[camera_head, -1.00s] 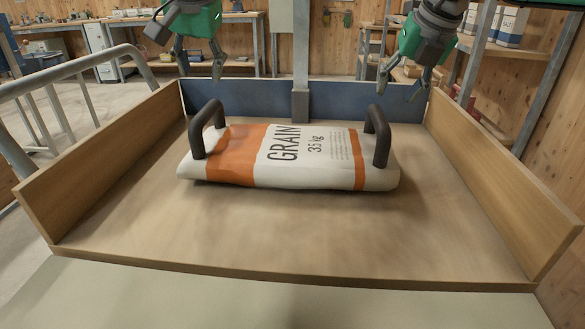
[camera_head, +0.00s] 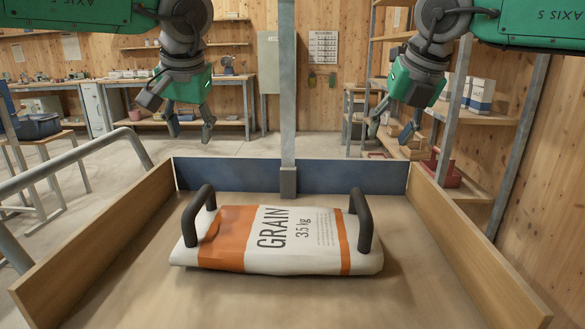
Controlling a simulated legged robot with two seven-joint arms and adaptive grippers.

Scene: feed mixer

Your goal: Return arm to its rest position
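My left gripper (camera_head: 191,127) hangs above and behind the back left part of the wooden tray, its fingers apart and nothing between them. My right gripper (camera_head: 391,133) hangs near the back right corner, also with fingers apart and empty. Both are clear of the grain sack (camera_head: 282,240). The sack is white with orange bands, reads "GRAIN 35 kg", and lies flat in the tray. It has a dark handle at its left end (camera_head: 199,214) and another at its right end (camera_head: 362,222).
The tray has wooden side walls (camera_head: 476,250) and a blue back panel (camera_head: 240,175). A grey post (camera_head: 287,90) rises at its back middle. A metal railing (camera_head: 80,152) is on the left. Shelves with bags (camera_head: 481,94) stand at the right.

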